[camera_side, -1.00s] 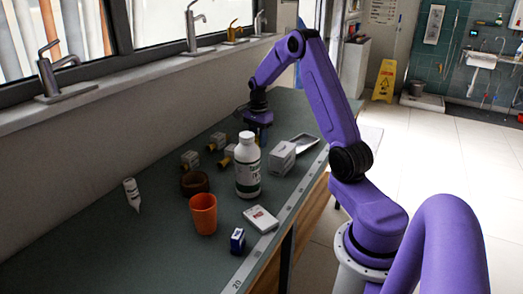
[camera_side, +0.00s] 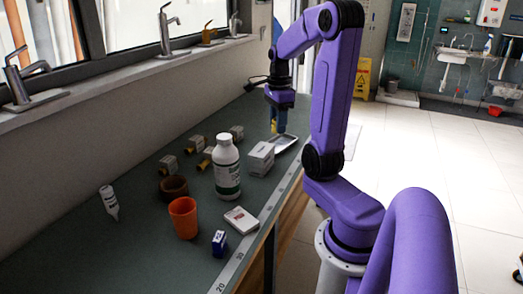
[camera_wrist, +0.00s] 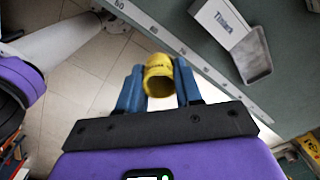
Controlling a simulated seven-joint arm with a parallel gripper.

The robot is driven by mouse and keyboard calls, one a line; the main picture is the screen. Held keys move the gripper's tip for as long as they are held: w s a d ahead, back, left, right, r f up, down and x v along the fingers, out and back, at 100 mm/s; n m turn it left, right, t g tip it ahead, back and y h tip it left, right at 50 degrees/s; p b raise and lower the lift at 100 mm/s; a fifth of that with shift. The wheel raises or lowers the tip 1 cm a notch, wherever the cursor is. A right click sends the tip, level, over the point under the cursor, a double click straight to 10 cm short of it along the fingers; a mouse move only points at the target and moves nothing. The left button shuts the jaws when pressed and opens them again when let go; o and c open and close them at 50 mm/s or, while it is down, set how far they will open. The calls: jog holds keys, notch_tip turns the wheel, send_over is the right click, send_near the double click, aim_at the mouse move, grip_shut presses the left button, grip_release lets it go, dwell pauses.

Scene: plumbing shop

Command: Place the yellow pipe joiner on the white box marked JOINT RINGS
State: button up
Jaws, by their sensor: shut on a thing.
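The yellow pipe joiner (camera_wrist: 159,77) is a short, hollow piece held between the two blue fingers of my gripper (camera_wrist: 160,88) in the wrist view. In the side view my gripper (camera_side: 278,120) hangs above the far end of the bench, fingers down, with a sliver of the yellow joiner (camera_side: 273,126) showing. A white carton (camera_side: 260,158) stands on the bench nearer the camera. A flat white box (camera_side: 241,219) with a small red mark lies near the front edge. I cannot read JOINT RINGS on either box.
A shallow grey tray (camera_side: 286,143) lies beside the carton. A white bottle (camera_side: 227,168) stands tall mid-bench. An orange cup (camera_side: 183,217), brown ring (camera_side: 174,187), small blue box (camera_side: 220,243) and several brass-and-grey fittings are around it. The wrist view shows floor beyond the bench edge.

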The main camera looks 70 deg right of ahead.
jog(key=s, duration=0.1)
send_over(262, 149)
jog(key=f, duration=0.8)
jog(key=shift+s+a+f, duration=0.25)
jog(key=shift+s+a, duration=0.1)
jog(key=shift+a, duration=0.05)
jog(key=shift+w+d+f, duration=0.35)
jog(key=shift+f, duration=1.75)
jog(key=shift+f, duration=0.15)
jog(key=o, duration=1)
